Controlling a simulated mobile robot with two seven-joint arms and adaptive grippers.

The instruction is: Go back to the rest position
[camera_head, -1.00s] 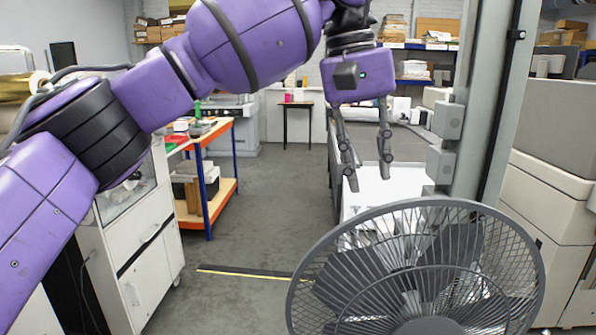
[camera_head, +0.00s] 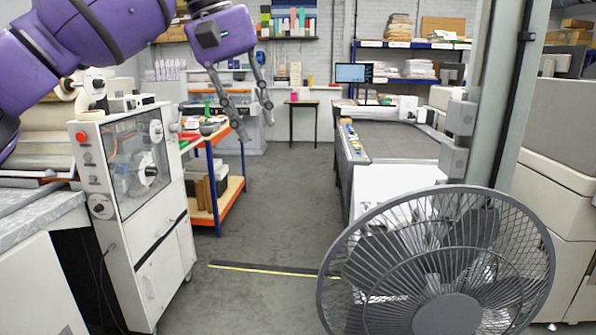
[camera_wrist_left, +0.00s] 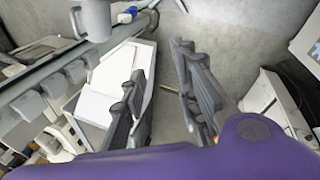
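My left gripper (camera_head: 255,119) hangs from the purple arm that comes in at the upper left of the head view. Its two grey fingers point down and stand apart, with nothing between them. In the left wrist view the fingers (camera_wrist_left: 165,98) are also spread, with bare floor between them. The gripper is in the air and touches nothing that I can see. My right gripper is not in either view.
A large grey fan (camera_head: 440,262) stands close at the lower right, beside a grey post (camera_head: 490,110). A white cabinet machine (camera_head: 130,200) stands at left. A shelf trolley (camera_head: 231,190) and a long table (camera_head: 400,143) flank open grey floor (camera_head: 275,215).

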